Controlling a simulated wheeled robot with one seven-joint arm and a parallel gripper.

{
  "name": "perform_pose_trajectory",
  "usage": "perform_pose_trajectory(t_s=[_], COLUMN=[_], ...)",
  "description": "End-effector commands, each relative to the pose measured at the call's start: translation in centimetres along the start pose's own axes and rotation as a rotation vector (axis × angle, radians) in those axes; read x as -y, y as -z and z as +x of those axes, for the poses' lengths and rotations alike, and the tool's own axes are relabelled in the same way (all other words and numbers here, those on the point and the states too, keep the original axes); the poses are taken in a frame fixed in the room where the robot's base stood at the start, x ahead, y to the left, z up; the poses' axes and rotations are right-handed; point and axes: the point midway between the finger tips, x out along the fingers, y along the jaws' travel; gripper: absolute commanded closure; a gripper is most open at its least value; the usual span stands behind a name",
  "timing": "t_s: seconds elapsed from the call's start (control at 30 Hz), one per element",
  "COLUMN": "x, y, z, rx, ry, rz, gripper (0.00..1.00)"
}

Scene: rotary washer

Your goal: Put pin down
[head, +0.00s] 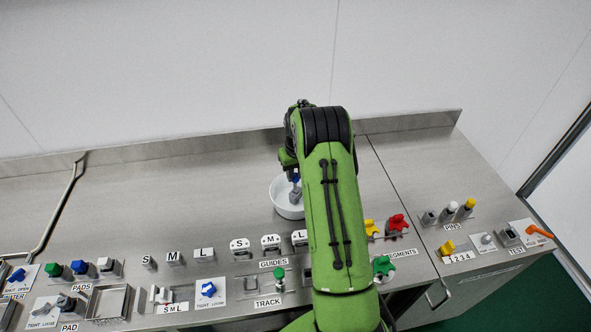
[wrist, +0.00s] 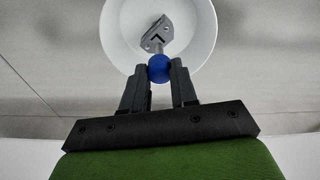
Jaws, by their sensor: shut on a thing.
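The pin has a round blue head (wrist: 159,68) and a grey metal shaft ending in a flat plate with holes (wrist: 155,36). My gripper (wrist: 159,76) is shut on the blue head, one finger on each side. In the head view the pin's grey lower part (head: 295,194) hangs over or inside a white round bowl (head: 287,210). Whether it touches the bowl's bottom I cannot tell. In the wrist view the bowl (wrist: 112,38) lies behind the pin. My arm hides part of the bowl's right side in the head view.
A PINS holder (head: 447,214) with a white-topped and a yellow-topped pin and a dark slot stands at the right. Labelled parts and fixtures line the counter's front. The steel counter (head: 190,200) left of the bowl is clear. A wall rises behind.

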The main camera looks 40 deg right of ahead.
Motion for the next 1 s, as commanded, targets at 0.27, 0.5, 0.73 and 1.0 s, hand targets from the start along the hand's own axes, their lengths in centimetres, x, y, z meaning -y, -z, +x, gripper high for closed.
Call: perform_pose_trajectory(t_s=[0.27,0.5,0.73,1.0], x=[-0.01,0.00,0.00,0.00], y=[0.00,-0.01,-0.01,-0.01], z=[0.00,-0.01,-0.02,-0.02], rx=[0.000,0.000,0.000,0.000], ry=[0.000,0.000,0.000,0.000], rz=[0.000,0.000,0.000,0.000], gripper=[0.68,0.43,0.43,0.43])
